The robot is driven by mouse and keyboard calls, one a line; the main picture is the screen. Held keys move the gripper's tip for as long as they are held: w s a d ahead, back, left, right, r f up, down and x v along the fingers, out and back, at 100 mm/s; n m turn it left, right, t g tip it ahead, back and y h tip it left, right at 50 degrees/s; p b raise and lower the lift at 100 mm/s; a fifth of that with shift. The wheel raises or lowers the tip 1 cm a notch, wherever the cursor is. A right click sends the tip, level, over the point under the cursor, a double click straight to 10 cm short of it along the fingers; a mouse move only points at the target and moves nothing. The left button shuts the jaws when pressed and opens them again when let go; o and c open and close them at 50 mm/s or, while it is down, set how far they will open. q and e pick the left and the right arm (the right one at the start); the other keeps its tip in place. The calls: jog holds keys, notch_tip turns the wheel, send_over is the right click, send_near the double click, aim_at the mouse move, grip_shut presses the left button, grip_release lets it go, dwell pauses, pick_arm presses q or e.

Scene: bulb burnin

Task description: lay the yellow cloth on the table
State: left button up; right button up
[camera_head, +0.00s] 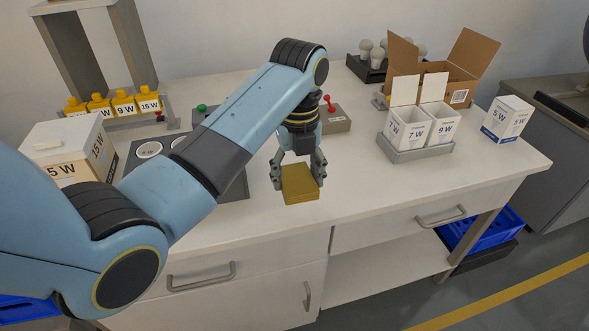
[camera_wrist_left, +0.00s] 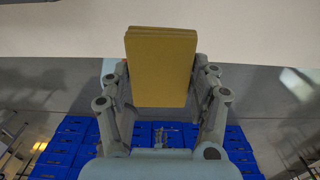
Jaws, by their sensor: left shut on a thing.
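The yellow cloth (camera_head: 301,186) is a folded, flat mustard-yellow pad near the front edge of the white table (camera_head: 362,178) in the head view. My left gripper (camera_head: 298,178) is shut on the cloth, with a finger on either side of it. Whether the cloth touches the table top cannot be told. My right gripper is not in view.
Two open white boxes, 7 W (camera_head: 406,131) and 9 W (camera_head: 441,125), stand in a grey tray (camera_head: 415,154). A closed 5 W box (camera_head: 507,120) is at the right. A cardboard box (camera_head: 447,82) stands behind. The table's front right is clear.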

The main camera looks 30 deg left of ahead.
aim_at(292, 169)
pick_arm(q)
jog(key=w+a+f, duration=0.2)
jog(key=w+a, duration=0.1)
jog(key=shift+a+f, duration=0.15)
jog(key=shift+f, duration=0.15)
jog(key=shift+w+a+f+b, duration=0.3)
jog(key=shift+w+a+f, duration=0.3)
jog(key=shift+a+f, duration=0.2)
notch_tip(292, 169, down, 3)
jog(key=shift+d+r, duration=0.1)
jog(key=shift+r, duration=0.05)
jog(key=shift+f, duration=0.55)
jog(key=o, duration=0.6)
jog(key=shift+f, duration=0.1)
jog(key=o, duration=0.5)
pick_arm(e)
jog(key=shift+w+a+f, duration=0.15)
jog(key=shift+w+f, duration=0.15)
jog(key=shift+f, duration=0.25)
